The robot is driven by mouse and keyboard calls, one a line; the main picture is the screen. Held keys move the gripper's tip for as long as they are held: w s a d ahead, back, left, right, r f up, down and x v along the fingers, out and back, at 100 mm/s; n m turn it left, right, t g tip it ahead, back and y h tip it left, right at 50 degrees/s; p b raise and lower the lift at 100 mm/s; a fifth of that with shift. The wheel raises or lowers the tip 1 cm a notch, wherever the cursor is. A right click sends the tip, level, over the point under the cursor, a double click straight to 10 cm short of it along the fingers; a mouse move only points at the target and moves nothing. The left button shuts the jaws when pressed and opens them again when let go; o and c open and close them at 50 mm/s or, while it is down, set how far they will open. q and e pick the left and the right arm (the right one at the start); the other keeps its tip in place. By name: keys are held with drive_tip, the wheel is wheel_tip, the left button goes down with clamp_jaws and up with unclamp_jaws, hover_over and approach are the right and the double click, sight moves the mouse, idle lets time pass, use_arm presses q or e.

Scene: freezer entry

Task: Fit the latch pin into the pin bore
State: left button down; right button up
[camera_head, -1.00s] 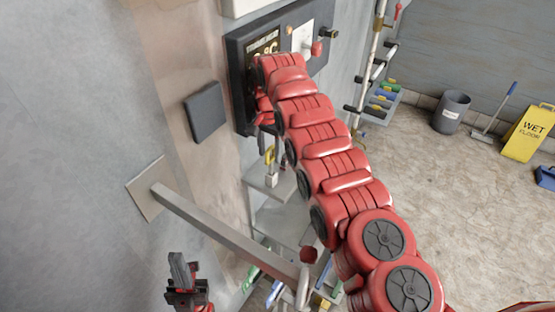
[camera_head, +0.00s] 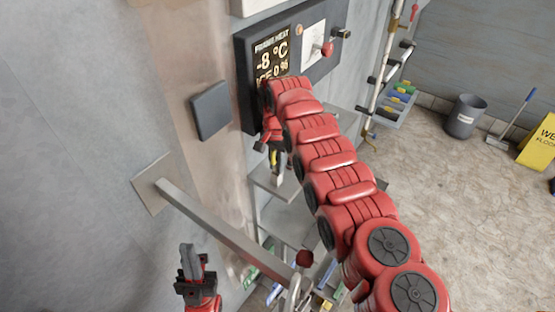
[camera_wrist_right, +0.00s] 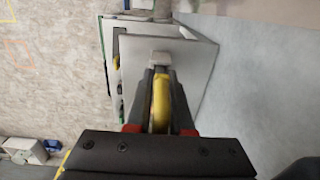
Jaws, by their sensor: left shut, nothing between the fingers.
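A yellow piece (camera_head: 272,157), which looks like the latch pin, stands upright over a pale block (camera_head: 278,181) at a small grey shelf on the wall. My right gripper (camera_head: 271,146) points down at it, partly hidden by my own arm. In the right wrist view the fingers (camera_wrist_right: 161,88) lie on both sides of the yellow piece (camera_wrist_right: 160,105), with the pale block (camera_wrist_right: 160,58) beyond their tips. I cannot tell whether they press on it. My left gripper (camera_head: 189,262) is shut and empty at the lower left. I cannot make out the pin bore.
A grey bar (camera_head: 225,222) juts from a wall plate (camera_head: 152,186) between my grippers, with a red knob (camera_head: 304,258) near its end. A display panel (camera_head: 271,58) and a dark square pad (camera_head: 211,110) are on the wall. A bin (camera_head: 465,116) stands on open floor.

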clamp_jaws()
drive_tip(key=shift+r, duration=0.85)
idle(0.6)
drive_tip(key=shift+r+p, duration=0.4)
drive_tip(key=shift+r, duration=0.95)
drive_tip(key=shift+r+p, duration=0.45)
drive_tip(key=shift+r, duration=0.85)
